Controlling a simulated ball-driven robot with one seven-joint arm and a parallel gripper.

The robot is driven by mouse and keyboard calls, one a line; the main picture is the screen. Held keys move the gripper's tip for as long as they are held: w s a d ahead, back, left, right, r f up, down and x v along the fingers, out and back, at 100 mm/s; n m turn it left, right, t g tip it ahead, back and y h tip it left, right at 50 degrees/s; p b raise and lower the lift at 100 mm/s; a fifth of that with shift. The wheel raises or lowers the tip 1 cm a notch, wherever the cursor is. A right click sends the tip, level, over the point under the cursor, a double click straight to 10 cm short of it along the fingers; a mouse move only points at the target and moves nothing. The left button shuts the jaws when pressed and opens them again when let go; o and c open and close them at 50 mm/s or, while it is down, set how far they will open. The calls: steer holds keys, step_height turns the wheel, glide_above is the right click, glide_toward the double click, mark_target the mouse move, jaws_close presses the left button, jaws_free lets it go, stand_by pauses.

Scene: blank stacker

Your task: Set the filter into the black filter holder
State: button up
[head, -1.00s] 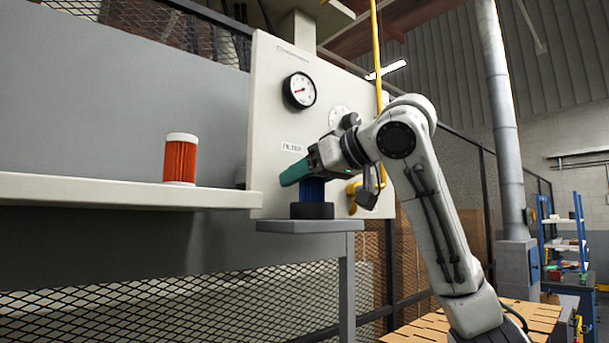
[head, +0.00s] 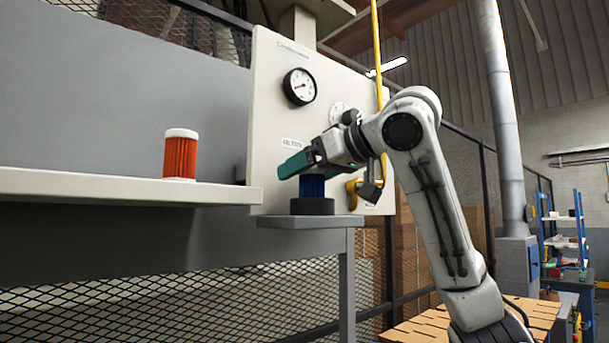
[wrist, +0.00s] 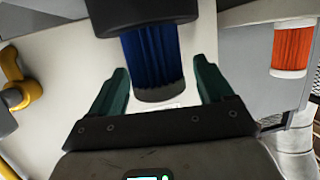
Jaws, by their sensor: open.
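A blue pleated filter (head: 312,186) stands upright in the black filter holder (head: 312,206), which rests on a small grey stand. In the wrist view the blue filter (wrist: 152,58) has its lower end in the black holder (wrist: 140,12), and its grey end cap faces my gripper. My gripper (head: 286,167) is open at the filter's top; its green fingers also show in the wrist view (wrist: 160,82), one on each side of the filter with gaps between. An orange filter with white caps (head: 180,156) stands on the light shelf at left; it also shows in the wrist view (wrist: 292,46).
A pale panel (head: 270,110) with a gauge (head: 299,87) and a label stands behind the holder. A yellow valve handle (head: 354,190) is close to the right. The shelf (head: 100,185) ends just left of the stand (head: 310,222).

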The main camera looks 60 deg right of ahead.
steer(key=b+v, duration=0.2)
steer(key=v, duration=0.9)
steer(key=shift+s, duration=0.2)
steer(key=shift+c, duration=0.4)
